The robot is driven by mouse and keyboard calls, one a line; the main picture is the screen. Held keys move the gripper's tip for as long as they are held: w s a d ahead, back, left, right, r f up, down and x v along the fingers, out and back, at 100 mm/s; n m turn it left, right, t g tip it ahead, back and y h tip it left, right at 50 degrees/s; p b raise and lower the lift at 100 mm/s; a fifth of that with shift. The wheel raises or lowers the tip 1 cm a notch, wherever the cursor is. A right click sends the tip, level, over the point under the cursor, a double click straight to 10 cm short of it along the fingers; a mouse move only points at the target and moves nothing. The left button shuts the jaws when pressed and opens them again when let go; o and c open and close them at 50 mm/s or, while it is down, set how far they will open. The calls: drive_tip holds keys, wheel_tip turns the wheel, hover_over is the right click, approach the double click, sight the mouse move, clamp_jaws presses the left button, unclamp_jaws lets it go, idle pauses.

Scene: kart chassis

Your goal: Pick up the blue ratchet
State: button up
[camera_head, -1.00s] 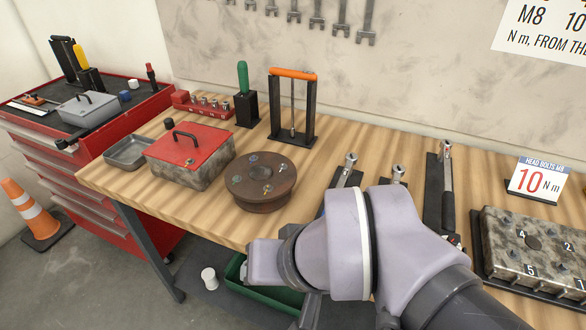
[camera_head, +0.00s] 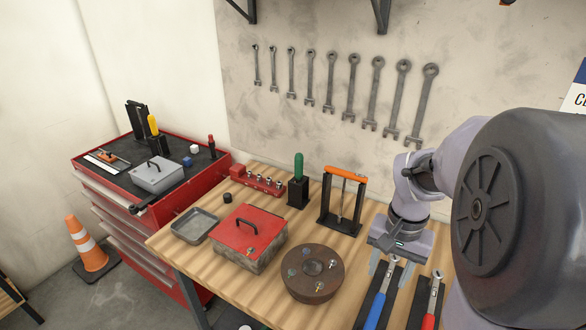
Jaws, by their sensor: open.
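The blue ratchet (camera_head: 376,309) lies on a dark holder at the front right of the wooden bench. Its blue handle points toward the bottom of the picture, and its metal head is at the upper end. My gripper (camera_head: 391,268) points down at the head end of the ratchet, with its fingers apart. The fingers appear on either side of the metal head or just above it; I cannot tell whether they touch it. The lower end of the handle runs to the bottom edge of the picture.
A red-handled ratchet (camera_head: 431,304) lies close on the right. A round brown part (camera_head: 312,285) with bolts is to the left, near a red-lidded box (camera_head: 247,231). An orange-handled tool in a black stand (camera_head: 325,210) is behind. My arm hides the right side.

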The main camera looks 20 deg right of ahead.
sight(377, 306)
wheel_tip(377, 306, down, 12)
drive_tip(key=b, duration=0.5)
drive_tip(key=shift+f+b, duration=0.2)
drive_tip(key=shift+b, duration=0.2)
drive_tip(key=f+b, duration=0.2)
drive_tip(key=f, duration=0.3)
drive_tip(key=shift+w+d+f+b, duration=0.15)
drive_tip(key=shift+d+f+b, duration=0.15)
drive_tip(key=shift+b, duration=0.1)
drive_tip(key=shift+r, duration=0.2)
drive_tip(key=shift+c, duration=0.7)
clamp_jaws()
